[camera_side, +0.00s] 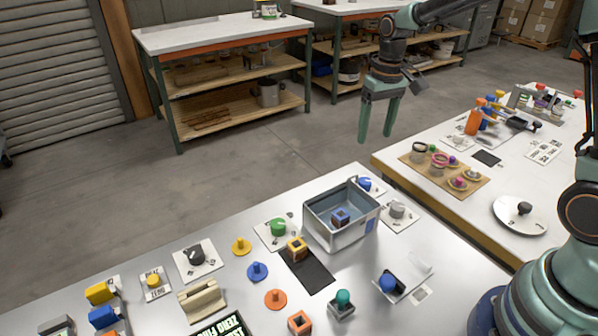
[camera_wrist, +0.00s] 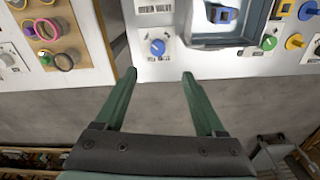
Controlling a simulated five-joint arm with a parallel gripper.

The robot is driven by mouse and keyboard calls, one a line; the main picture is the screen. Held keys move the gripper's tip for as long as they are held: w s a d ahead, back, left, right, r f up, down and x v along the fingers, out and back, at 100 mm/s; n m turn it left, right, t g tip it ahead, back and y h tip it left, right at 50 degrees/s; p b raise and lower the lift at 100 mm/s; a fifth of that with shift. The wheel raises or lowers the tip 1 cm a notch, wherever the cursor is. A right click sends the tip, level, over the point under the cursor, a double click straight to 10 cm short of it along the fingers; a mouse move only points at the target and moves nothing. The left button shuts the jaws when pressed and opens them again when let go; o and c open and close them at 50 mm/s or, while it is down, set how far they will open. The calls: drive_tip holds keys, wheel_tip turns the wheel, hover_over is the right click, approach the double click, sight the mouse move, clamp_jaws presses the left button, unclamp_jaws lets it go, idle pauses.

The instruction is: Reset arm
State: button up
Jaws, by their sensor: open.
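My gripper (camera_side: 377,118) has two green fingers that point down. It is open and empty, held in the air beyond the far edge of the metal table. In the wrist view my gripper (camera_wrist: 160,80) shows its fingers spread over the gap and the table edge, with nothing between them. A blue knob on a white plate (camera_wrist: 158,47) lies just past the fingertips in that view.
Another cube (camera_side: 297,249) sits on a black strip (camera_side: 308,272) beside the bin. Colored knobs and pegs cover the metal table. A second table (camera_side: 490,180) at right holds a wooden board with rings (camera_side: 443,175). Open floor lies behind the metal table.

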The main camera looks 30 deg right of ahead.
drive_tip(key=s+a+r+n+t, duration=0.1)
drive_tip(key=s+a+r+t, duration=0.1)
drive_tip(key=s+r, duration=0.2)
drive_tip(key=s+a+r+t, duration=0.2)
drive_tip(key=s+r, duration=0.3)
drive_tip(key=s, duration=0.6)
drive_tip(key=shift+a+n+t, duration=0.2)
drive_tip(key=shift+n+t, duration=0.2)
drive_tip(key=shift+t, duration=0.1)
